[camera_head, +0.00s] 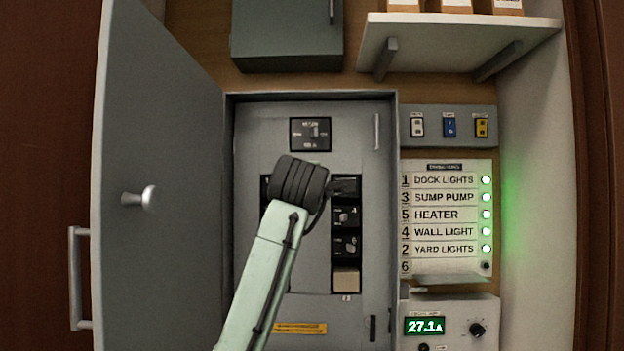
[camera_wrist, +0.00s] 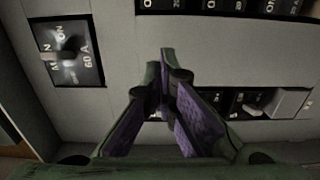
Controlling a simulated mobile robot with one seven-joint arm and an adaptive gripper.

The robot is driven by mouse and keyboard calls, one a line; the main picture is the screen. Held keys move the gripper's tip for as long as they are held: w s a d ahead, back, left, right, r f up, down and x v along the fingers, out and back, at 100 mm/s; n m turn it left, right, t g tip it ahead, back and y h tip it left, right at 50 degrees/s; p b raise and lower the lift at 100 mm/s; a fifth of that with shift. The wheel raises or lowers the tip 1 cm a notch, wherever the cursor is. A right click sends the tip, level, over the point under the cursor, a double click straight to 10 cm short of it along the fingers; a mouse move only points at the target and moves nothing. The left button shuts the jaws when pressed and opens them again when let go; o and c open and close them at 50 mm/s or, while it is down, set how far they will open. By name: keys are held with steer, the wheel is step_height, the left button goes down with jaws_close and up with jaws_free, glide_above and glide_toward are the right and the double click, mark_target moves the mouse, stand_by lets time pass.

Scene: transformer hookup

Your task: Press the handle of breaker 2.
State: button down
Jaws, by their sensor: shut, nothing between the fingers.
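The grey breaker panel (camera_head: 258,138) stands open, with a main switch (camera_head: 310,133) at its top; the switch also shows in the wrist view (camera_wrist: 68,52). In the right column, breaker 4 (camera_head: 344,216) and breaker 6 (camera_head: 344,246) are readable. The dark slot above breaker 4, in breaker 2's place (camera_head: 346,187), is partly covered, and its handle is unclear. My gripper (camera_wrist: 167,66) is shut and empty, its purple-padded fingers in front of the panel beside the right column (camera_wrist: 250,103). Contact cannot be told. My dark wrist hides most of the left column in the head view.
The panel door (camera_head: 165,220) is swung open to the left. On the right are a label board (camera_head: 445,215) listing breaker 2 as yard lights, lamp lit green, and a meter (camera_head: 425,326) reading 27.1 A. A shelf (camera_head: 455,40) juts out above.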

steer(key=shift+w+d+p, duration=1.3)
steer(key=shift+w+d, duration=0.5)
steer(key=shift+d, duration=0.1)
steer(key=shift+s+d, duration=0.1)
steer(key=shift+d, duration=0.1)
steer(key=shift+n+y+b, duration=0.3)
steer(key=shift+y+b, duration=0.1)
steer(key=shift+y, duration=0.1)
